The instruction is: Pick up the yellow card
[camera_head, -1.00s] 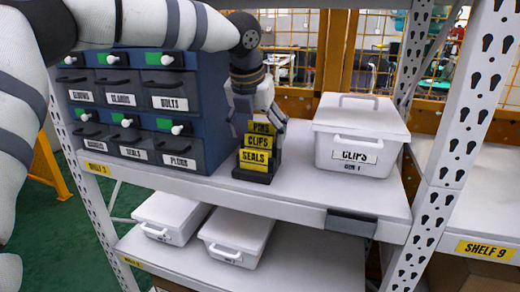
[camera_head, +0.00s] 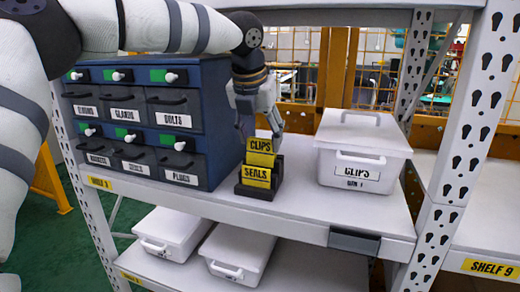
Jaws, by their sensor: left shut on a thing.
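A yellow card marked CLIPS (camera_head: 260,146) stands upright above a small black holder (camera_head: 254,193) on the upper shelf. A second yellow card, marked SEALS (camera_head: 257,175), sits lower in the front of the holder. My left gripper (camera_head: 261,132) reaches down from above, behind the holder, with a finger at each side of the CLIPS card; it is shut on that card. The PINS card cannot be seen and may be hidden behind the CLIPS card. My right gripper is not in view.
A blue drawer cabinet (camera_head: 222,110) stands close to the left of the holder. A white lidded CLIPS bin (camera_head: 361,150) stands to the right, with bare shelf between. White bins (camera_head: 236,250) sit on the lower shelf. A perforated post (camera_head: 465,130) rises at right.

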